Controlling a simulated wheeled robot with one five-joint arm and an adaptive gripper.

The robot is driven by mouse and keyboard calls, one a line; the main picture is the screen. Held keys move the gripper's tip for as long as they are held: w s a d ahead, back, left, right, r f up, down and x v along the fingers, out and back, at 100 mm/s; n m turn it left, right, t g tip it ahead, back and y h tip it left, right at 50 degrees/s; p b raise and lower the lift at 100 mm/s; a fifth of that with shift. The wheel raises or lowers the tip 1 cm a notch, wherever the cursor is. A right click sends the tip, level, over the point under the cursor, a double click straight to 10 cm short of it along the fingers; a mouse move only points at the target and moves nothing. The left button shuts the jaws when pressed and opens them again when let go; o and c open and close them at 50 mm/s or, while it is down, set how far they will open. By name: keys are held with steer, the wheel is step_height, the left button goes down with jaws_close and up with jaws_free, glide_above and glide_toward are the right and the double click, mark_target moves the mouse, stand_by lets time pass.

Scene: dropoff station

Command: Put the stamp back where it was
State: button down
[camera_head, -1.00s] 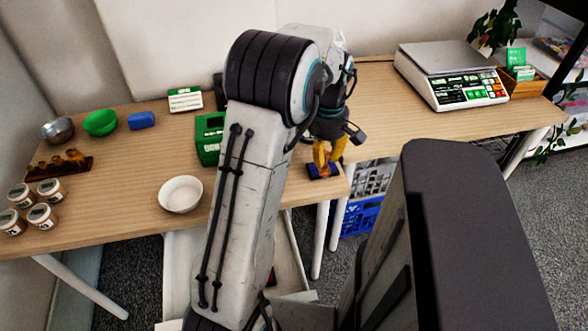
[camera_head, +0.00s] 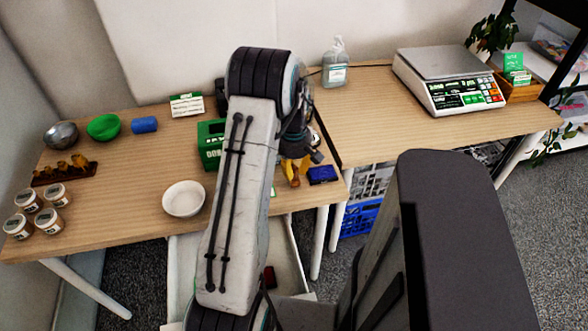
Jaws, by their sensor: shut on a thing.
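My gripper (camera_head: 293,181), with yellow-orange fingers, is low over the front right part of the left table. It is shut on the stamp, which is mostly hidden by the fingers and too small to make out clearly. A dark blue ink pad (camera_head: 323,175) lies just right of the gripper, apart from it. A dark wooden stamp rack (camera_head: 66,176) with brown stamps in it stands at the far left of the table. A small green-and-white card shows partly beside my arm (camera_head: 273,191).
A white bowl (camera_head: 184,199) and several lidded jars (camera_head: 49,221) stand towards the front left. Metal and green bowls (camera_head: 104,127), a blue roll (camera_head: 144,125) and a sign (camera_head: 187,105) stand behind. A green box (camera_head: 211,155) is partly behind my arm. A scale (camera_head: 463,96) stands right.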

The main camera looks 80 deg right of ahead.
steer(key=shift+f, duration=0.55)
steer(key=shift+f, duration=0.1)
steer(key=shift+f, duration=0.1)
steer(key=c, duration=1.2)
jaws_free()
steer(key=shift+r, duration=0.2)
